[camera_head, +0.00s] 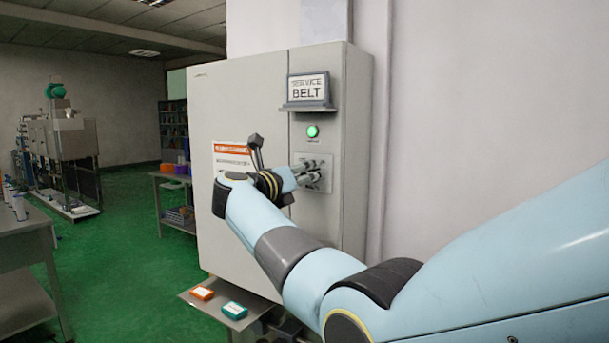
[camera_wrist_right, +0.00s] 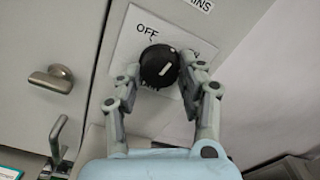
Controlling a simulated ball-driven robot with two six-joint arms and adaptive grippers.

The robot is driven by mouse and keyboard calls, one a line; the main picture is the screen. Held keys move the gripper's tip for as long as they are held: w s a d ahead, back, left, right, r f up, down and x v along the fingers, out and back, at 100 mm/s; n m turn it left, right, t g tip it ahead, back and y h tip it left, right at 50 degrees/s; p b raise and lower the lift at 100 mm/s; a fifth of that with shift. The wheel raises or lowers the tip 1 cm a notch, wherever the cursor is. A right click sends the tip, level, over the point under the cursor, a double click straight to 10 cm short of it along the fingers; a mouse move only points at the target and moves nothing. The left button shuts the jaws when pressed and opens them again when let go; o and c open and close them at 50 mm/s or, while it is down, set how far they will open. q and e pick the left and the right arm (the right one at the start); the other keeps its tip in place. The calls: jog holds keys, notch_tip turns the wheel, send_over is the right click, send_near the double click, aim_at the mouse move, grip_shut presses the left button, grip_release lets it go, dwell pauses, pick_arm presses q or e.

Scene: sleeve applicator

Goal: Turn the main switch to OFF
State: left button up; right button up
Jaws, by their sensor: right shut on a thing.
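The main switch is a round black knob (camera_wrist_right: 158,66) with a white line, on a white plate (camera_wrist_right: 122,52) of the grey cabinet (camera_head: 235,105). In the right wrist view the word OFF stands above the knob, and another label to its right is partly hidden by a finger. The white line slants, with its upper end toward the right-hand label. My right gripper (camera_wrist_right: 158,78) is shut on the knob, one finger on each side. In the head view its fingers (camera_head: 313,168) reach the plate and hide the knob. My left gripper is not in view.
A SERVICE BELT sign (camera_head: 307,90) and a lit green lamp (camera_head: 313,131) are above the switch plate. A door handle (camera_wrist_right: 52,78) and a metal hook (camera_wrist_right: 57,135) are left of it. A low shelf (camera_head: 260,303) carries orange and teal boxes. A wall is close on the right.

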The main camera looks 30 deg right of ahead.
jog(key=n+p, duration=0.1)
jog(key=n, duration=0.1)
jog(key=n+p, duration=0.1)
jog(key=n, duration=0.2)
jog(key=shift+r+n, duration=0.2)
jog(key=shift+n, duration=0.1)
jog(key=n+p, duration=0.2)
jog(key=n, duration=0.1)
jog(key=shift+n, duration=0.4)
jog(key=shift+n+p, duration=0.55)
jog(key=shift+n, duration=0.25)
jog(key=shift+f, duration=0.1)
jog(key=o, duration=1.2)
jog(key=v, duration=0.7)
jog(key=shift+a+f, duration=0.1)
jog(key=shift+a, duration=0.15)
